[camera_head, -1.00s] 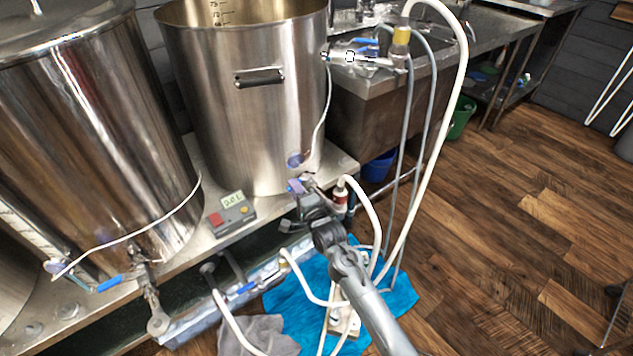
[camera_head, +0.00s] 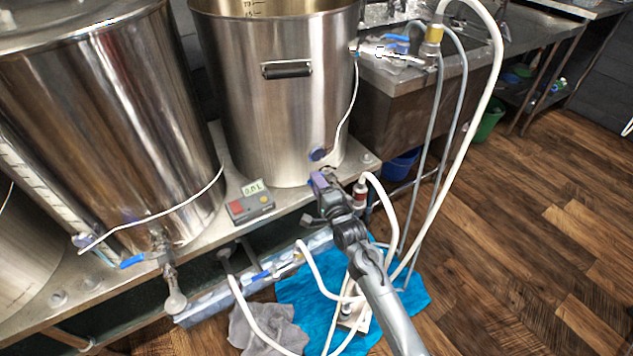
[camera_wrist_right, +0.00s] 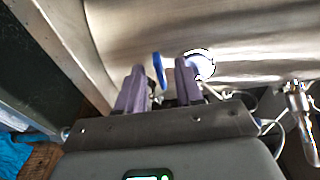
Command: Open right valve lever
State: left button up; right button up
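The right valve is low on the front of the steel kettle (camera_head: 272,100) in the middle of the head view, mostly hidden there by my right gripper (camera_head: 320,183). In the right wrist view its blue lever (camera_wrist_right: 158,71) shows edge-on between the two purple fingertips of the right gripper (camera_wrist_right: 160,84). The fingers are apart, with gaps visible beside the lever; I cannot tell whether either touches it. My left gripper is in neither view.
A round blue-rimmed fitting (camera_head: 318,155) with a white cable sits just above the valve. A controller box (camera_head: 250,205) stands left of my gripper on the steel bench. White hoses (camera_head: 385,200) hang to the right. Another large kettle (camera_head: 110,130) stands at the left.

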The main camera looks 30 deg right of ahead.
jog(key=s+a+p, duration=0.1)
jog(key=s+p, duration=0.2)
jog(key=s, duration=0.7)
jog(key=shift+p, duration=0.35)
